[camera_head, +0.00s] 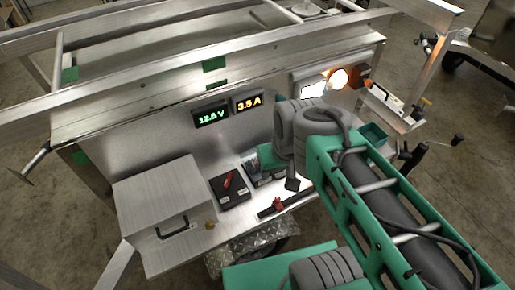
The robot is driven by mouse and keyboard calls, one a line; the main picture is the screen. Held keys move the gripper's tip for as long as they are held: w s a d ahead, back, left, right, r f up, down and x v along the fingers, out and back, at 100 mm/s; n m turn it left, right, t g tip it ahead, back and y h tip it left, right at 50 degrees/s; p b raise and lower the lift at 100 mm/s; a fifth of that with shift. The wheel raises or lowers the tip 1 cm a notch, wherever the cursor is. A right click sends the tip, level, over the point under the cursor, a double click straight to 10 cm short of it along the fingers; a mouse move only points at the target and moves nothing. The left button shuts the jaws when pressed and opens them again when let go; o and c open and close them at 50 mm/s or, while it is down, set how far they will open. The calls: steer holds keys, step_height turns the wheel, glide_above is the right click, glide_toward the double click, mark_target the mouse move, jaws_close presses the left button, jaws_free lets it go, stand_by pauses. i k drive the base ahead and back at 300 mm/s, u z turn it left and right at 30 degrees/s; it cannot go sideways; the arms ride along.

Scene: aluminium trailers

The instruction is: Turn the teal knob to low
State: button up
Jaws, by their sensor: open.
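I cannot make out a teal knob for certain; my arm covers part of the panel and shelf where it may be. My gripper (292,183) hangs below the grey wrist, over the shelf in front of the panel (155,148). Only a dark end part of it shows, and its fingers are not clear. I see nothing held in it. A small teal-green shape (268,157) shows just left of the wrist; I cannot tell whether it is part of my arm.
Displays read 12.5 V (211,117) and 3.5 A (247,104). On the shelf are a metal box (160,200), a black unit with a red lever (229,187) and a black strip (268,209). A lit lamp (338,79) and a teal bin (375,134) are at right.

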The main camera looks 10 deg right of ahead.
mark_target(281, 98)
steer(key=z, duration=0.9)
steer(key=k, duration=0.85)
steer(key=u, duration=1.85)
steer(key=i, duration=0.5)
steer(key=z, duration=0.05)
